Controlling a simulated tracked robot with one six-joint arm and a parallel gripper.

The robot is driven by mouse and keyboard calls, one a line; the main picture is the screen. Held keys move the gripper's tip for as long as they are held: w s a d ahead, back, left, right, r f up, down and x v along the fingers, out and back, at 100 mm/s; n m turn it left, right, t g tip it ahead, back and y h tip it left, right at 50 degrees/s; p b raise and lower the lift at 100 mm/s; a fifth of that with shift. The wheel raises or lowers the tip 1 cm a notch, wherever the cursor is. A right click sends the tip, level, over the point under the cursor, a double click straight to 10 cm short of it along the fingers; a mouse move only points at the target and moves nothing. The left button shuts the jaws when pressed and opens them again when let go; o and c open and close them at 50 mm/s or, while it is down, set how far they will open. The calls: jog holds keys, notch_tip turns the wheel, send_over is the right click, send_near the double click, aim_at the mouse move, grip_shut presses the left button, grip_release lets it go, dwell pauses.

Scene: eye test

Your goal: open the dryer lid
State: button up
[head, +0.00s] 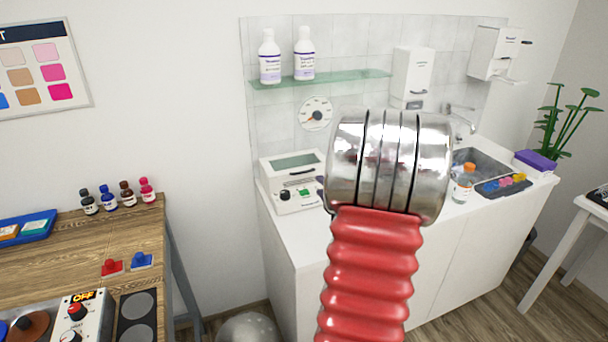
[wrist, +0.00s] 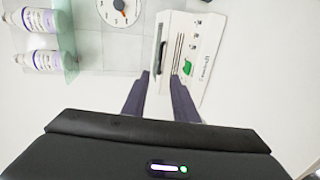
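The dryer (head: 296,196) is a white box on the counter, with a greenish window in its lid (head: 296,161), a dark handle bar, a black knob and a green mark. Its lid looks down. My arm hides its right side in the head view. In the wrist view the dryer (wrist: 203,50) is at top centre, with the dark handle (wrist: 162,56) on its left part. My gripper (wrist: 160,76) is open, its two dark fingers apart and pointing at the dryer around the handle's near end. Contact cannot be told.
A glass shelf (head: 345,78) with two white bottles (head: 270,56) (head: 304,53) and a round dial (head: 315,113) are on the wall behind. An orange-capped bottle (head: 463,184) and a sink (head: 480,163) are to the right. A wooden table (head: 60,250) stands left.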

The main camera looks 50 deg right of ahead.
jog(key=shift+s+d+f, duration=0.1)
jog(key=shift+s+d, duration=0.1)
jog(key=x, duration=1.4)
jog(key=shift+a, duration=0.15)
grip_shut()
jog(key=shift+s, duration=0.1)
dwell(1.3)
